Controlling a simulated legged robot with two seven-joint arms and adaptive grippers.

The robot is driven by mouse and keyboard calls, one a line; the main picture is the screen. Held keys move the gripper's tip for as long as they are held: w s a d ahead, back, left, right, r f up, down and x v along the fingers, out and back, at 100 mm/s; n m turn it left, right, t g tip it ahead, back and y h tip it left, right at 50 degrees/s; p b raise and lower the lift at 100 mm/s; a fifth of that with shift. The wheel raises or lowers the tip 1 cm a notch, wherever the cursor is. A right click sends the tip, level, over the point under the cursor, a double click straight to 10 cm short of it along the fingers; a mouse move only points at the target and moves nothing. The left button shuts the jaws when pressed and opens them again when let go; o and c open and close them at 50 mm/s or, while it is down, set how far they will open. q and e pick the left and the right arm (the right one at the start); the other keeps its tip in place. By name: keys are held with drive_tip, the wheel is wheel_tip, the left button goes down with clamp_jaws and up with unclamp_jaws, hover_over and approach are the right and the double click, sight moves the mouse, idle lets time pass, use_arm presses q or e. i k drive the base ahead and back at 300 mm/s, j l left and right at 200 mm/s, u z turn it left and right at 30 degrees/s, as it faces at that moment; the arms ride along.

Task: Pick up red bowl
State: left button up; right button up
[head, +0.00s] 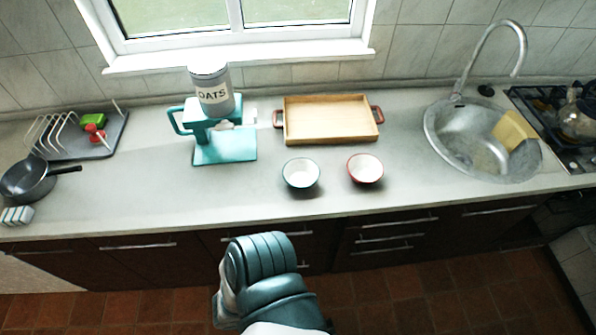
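The red bowl (365,169) is a small white bowl with a red rim and outside. It stands upright and looks empty on the grey counter, just in front of the wooden tray's right half. No gripper touches it. Neither my left nor my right gripper shows in the head view; only a teal and white part of my own body shows at the bottom middle, below the counter edge.
A green-rimmed bowl (300,174) stands close left of the red one. A wooden tray (330,119) lies behind both. A teal scale-like stand (224,147) with an oats canister (213,92) is left, a sink (470,150) right. Counter in front is clear.

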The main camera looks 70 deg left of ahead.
sight(364, 169)
drive_tip(key=u, duration=1.9)
drive_tip(key=i+l, duration=0.1)
drive_tip(key=l, duration=0.2)
drive_tip(key=i+l, duration=0.1)
drive_tip(key=l, duration=0.2)
drive_tip(key=i+l, duration=0.1)
drive_tip(key=l, duration=0.2)
drive_tip(key=u, duration=0.05)
